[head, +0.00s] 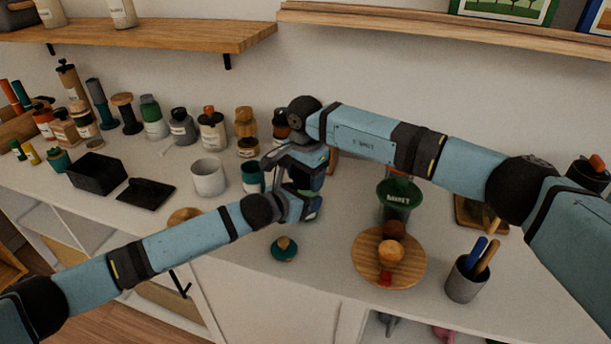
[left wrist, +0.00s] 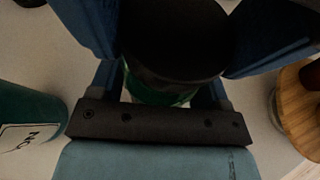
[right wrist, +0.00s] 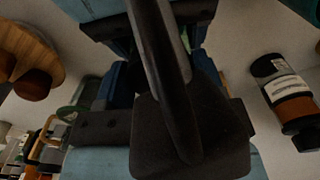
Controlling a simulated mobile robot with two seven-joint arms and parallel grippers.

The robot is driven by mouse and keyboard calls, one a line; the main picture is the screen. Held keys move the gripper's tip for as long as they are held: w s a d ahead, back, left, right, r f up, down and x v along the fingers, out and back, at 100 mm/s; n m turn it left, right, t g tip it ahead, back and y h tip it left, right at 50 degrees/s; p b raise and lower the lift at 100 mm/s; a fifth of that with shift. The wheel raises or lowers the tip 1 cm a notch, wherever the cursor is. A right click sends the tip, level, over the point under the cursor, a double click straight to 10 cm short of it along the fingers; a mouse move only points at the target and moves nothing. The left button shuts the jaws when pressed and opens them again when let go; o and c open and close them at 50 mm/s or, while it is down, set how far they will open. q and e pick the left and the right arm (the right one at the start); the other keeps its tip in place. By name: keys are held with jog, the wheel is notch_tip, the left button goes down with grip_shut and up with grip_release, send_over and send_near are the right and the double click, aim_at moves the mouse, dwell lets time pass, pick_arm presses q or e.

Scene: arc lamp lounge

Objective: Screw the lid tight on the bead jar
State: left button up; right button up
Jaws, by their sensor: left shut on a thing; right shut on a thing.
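My left gripper (head: 308,203) and right gripper (head: 300,172) meet above the counter, the right coming down from above. In the left wrist view, a clear and green jar body (left wrist: 152,92) shows under a wide dark round lid (left wrist: 175,45), between the blue fingers of my left gripper. The left gripper is shut on the jar. In the head view the grippers hide most of the jar and lid. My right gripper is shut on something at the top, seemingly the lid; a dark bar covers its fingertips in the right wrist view.
A green labelled pot (head: 398,196), a round wooden board (head: 365,262) with balls and a cup of tools (head: 464,284) stand right. A small teal knobbed piece (head: 285,250) lies in front. A white cup (head: 209,178), black tray (head: 98,174) and several jars stand left and behind.

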jog(key=m, duration=0.3)
jog(key=o, duration=1)
jog(key=shift+r, duration=2.3)
